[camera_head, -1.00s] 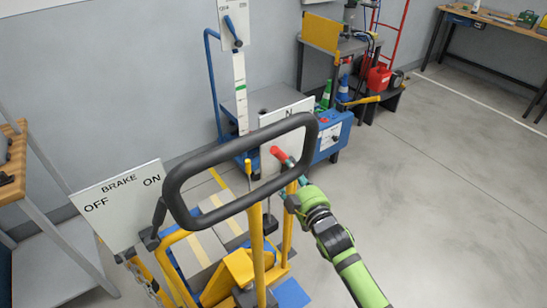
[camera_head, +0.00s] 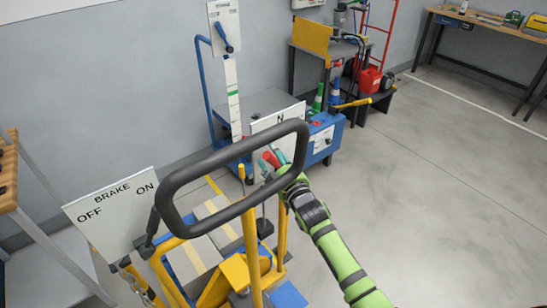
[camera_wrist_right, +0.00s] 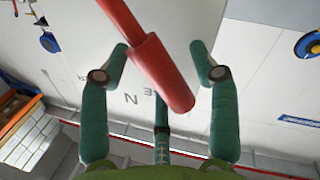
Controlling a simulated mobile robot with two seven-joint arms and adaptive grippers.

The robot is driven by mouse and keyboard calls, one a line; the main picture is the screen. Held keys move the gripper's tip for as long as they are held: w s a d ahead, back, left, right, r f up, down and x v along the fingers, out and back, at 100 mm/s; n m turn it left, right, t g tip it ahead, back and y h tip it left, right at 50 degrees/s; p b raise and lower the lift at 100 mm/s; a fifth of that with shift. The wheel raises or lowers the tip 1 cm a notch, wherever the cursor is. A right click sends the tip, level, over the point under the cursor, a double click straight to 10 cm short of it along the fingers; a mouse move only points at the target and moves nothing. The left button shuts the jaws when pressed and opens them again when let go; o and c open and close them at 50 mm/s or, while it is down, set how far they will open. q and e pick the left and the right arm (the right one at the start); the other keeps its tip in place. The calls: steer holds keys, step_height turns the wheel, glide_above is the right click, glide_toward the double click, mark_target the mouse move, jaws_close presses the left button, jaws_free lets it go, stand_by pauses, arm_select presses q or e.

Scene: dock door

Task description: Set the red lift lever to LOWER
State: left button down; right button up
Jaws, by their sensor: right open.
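The red lift lever (camera_head: 269,158) shows through the black loop handle, in front of a white plate (camera_head: 268,123) marked N. My right gripper (camera_head: 277,167) is at the lever, with its arm coming in from the lower right. In the right wrist view, the red lever grip (camera_wrist_right: 160,75) slants between the two teal fingers of my open right gripper (camera_wrist_right: 158,50). Clear gaps show on both sides. Upside-down letters show on the plate behind; the LOWER mark cannot be read. My left gripper is not in view.
The black loop handle (camera_head: 183,230) stands close in front of the lever. A white BRAKE plate (camera_head: 112,210) with OFF and ON is at left. A blue cart (camera_head: 325,140) stands behind. The floor at right is clear.

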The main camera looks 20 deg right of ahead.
jaws_close()
